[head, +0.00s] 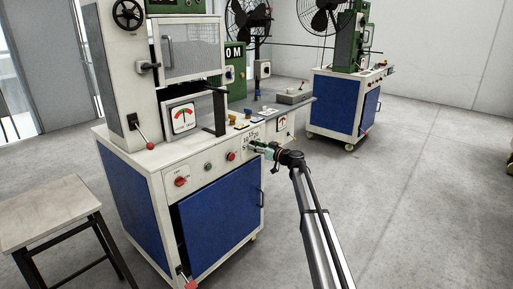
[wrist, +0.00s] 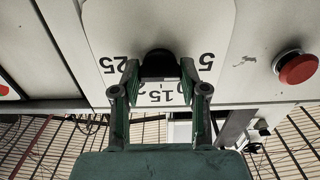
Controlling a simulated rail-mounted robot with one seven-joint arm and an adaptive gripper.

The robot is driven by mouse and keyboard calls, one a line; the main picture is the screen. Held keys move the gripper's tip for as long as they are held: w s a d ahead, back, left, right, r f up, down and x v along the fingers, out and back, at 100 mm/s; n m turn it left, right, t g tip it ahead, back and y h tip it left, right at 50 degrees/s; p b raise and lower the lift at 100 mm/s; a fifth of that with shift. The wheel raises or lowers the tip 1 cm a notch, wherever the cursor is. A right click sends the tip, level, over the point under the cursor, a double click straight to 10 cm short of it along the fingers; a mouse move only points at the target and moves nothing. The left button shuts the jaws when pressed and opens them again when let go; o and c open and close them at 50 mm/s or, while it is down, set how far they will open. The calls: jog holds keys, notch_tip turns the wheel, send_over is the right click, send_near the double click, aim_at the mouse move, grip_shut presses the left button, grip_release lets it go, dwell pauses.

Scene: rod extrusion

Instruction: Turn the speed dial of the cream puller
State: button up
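The black speed dial (wrist: 158,60) sits on the pale machine panel, with a printed scale around it that appears upside down in the wrist view. The numbers 25, 15 and 5 are legible. My gripper (wrist: 159,72) has one green finger on each side of the dial, close to its edges. The fingers are apart, with what look like narrow gaps to the dial. In the head view, my gripper (head: 256,147) is at the right end of the front panel of the cream puller (head: 215,160) and hides most of the dial.
A red button (wrist: 297,67) is beside the dial panel in the wrist view. The cream machine has a blue cabinet door (head: 222,215) below and a red-knobbed lever (head: 150,145). A stool (head: 50,208) stands at left. Floor at right is clear.

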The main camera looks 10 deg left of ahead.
jog(key=shift+m, duration=0.4)
jog(key=m+b, duration=0.1)
jog(key=m, duration=0.4)
jog(key=shift+m, duration=0.4)
jog(key=m+p, duration=0.2)
jog(key=m, duration=0.4)
jog(key=shift+r, duration=0.15)
jog(key=m+p, duration=0.2)
jog(key=m, duration=0.1)
jog(key=shift+m, duration=0.4)
jog(key=m+p, duration=0.2)
jog(key=m, duration=0.1)
jog(key=shift+m, duration=0.4)
jog(key=m+p, duration=0.4)
jog(key=shift+w+m, duration=0.1)
jog(key=shift+m, duration=0.3)
jog(key=shift+m+p, duration=0.6)
jog(key=shift+m, duration=0.2)
